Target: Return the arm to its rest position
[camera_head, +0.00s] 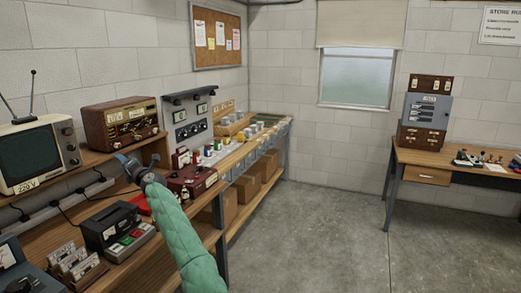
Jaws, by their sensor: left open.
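My left arm, in a green padded sleeve, reaches up from the bottom middle of the head camera view. Its gripper (124,164) is open and appears empty, in the air in front of the wooden workbench's back shelf. It is small in the picture, and the gap between its fingers is hard to make out. A red box-shaped device (192,180) stands on the bench to the right of the gripper. A dark device with red and green keys (117,231) stands below and nearer. My right gripper is not in view.
An old television (36,155) and a brown radio (120,123) stand on the raised shelf (88,166) beside the arm. Small jars and boxes line the far bench. Cardboard boxes (247,187) sit underneath. A second table (447,160) stands right; the floor (330,230) between is clear.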

